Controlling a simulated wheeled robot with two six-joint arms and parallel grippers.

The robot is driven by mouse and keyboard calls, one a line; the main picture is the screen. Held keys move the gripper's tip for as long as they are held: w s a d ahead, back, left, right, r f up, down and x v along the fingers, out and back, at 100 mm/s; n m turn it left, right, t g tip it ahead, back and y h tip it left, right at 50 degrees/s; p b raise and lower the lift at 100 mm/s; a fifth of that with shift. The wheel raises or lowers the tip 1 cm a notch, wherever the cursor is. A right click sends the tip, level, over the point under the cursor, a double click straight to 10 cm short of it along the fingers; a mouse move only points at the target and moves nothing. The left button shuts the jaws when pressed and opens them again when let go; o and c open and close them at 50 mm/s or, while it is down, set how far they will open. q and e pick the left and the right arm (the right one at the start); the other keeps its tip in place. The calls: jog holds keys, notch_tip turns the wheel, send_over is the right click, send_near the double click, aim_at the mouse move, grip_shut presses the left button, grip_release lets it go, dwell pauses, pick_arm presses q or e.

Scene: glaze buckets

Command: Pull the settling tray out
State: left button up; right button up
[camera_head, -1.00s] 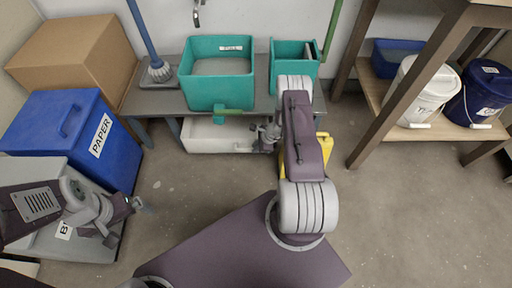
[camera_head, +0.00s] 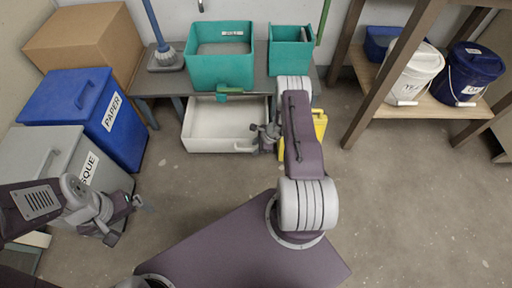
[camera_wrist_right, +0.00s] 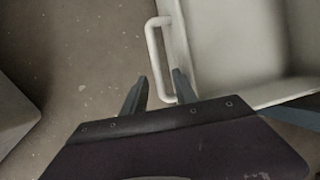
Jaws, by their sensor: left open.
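The settling tray (camera_head: 218,130) is a white, shallow, open tray low under the bench, drawn partly out at the front. Its white handle (camera_wrist_right: 154,56) is on the tray's front wall in the right wrist view. My right gripper (camera_head: 268,137) is at the right end of the tray front. The contact surfaces are not clearly visible. My left gripper (camera_head: 146,205) is open and empty, in front of the grey bin at the left.
Teal tubs (camera_head: 220,72) stand on the grey bench (camera_head: 262,86) above the tray. A blue paper bin (camera_head: 62,97) and a grey bin (camera_head: 38,152) stand left. A yellow object (camera_head: 319,125) is behind my right arm. A wooden shelf (camera_head: 440,112) with buckets stands right. Floor in front is clear.

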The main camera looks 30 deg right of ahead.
jog(key=p+v, duration=0.6)
jog(key=v, duration=0.3)
